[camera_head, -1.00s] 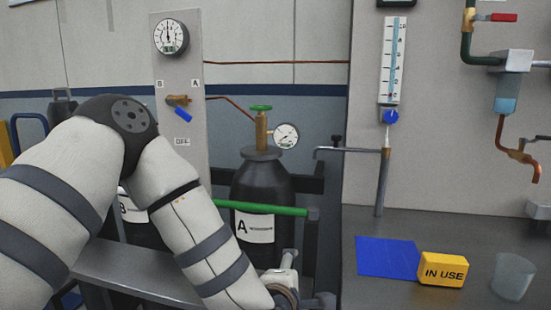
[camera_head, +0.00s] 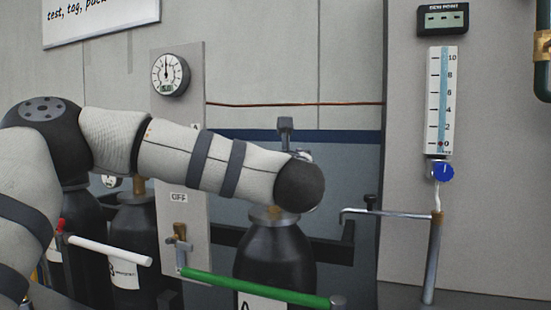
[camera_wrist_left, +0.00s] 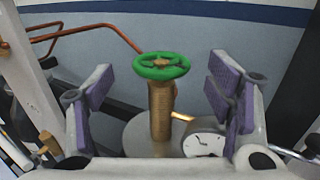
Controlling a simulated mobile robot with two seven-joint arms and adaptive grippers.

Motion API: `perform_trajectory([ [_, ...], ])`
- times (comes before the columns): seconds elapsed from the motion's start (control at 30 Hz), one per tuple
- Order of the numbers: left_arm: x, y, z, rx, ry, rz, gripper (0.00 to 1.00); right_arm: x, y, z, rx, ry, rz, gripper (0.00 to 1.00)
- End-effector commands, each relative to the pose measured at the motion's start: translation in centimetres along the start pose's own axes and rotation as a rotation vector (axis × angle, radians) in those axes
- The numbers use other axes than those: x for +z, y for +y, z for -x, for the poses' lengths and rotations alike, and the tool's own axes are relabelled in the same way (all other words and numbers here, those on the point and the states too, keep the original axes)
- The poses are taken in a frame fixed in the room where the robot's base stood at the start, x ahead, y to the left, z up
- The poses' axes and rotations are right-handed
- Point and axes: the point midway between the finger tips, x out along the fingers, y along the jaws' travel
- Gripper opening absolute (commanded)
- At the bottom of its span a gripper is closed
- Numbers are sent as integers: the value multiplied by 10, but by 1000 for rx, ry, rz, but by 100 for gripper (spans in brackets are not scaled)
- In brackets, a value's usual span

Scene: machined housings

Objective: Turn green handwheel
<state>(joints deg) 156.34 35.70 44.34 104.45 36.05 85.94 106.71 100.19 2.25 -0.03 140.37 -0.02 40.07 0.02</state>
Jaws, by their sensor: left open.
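The green handwheel (camera_wrist_left: 162,66) sits on top of a brass valve stem (camera_wrist_left: 161,112) in the left wrist view. My left gripper (camera_wrist_left: 160,78) is open, with one purple-padded finger on each side of the handwheel and a gap on both sides. Nothing is held. In the head view my left wrist covers the handwheel and valve, above the dark gas cylinder (camera_head: 275,262). Part of the gripper (camera_head: 285,130) shows above the wrist. My right gripper is not in view.
A small gauge (camera_wrist_left: 203,144) sits beside the valve stem, close to the right finger. A copper pipe (camera_wrist_left: 85,28) runs at the left. A green bar (camera_head: 255,287) crosses in front of the cylinder. A metal arm on a post (camera_head: 433,255) stands to the right.

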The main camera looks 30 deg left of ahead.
Motion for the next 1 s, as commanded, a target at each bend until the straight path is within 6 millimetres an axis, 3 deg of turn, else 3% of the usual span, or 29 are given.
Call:
perform_trajectory([
  [0.1,-1,0,-26,3,1,-2,74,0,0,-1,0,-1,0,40],
  [0.23,-1,0,-44,1,1,-3,74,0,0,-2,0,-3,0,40],
  [0.57,-1,0,-50,-1,0,-4,74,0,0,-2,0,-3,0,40],
  [0.77,-1,0,-50,-1,0,-4,29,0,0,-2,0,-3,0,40],
  [0.8,-1,0,-49,-1,0,-4,25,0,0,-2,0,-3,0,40],
  [1.0,0,0,-49,-8,1,-3,25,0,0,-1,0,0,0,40],
])
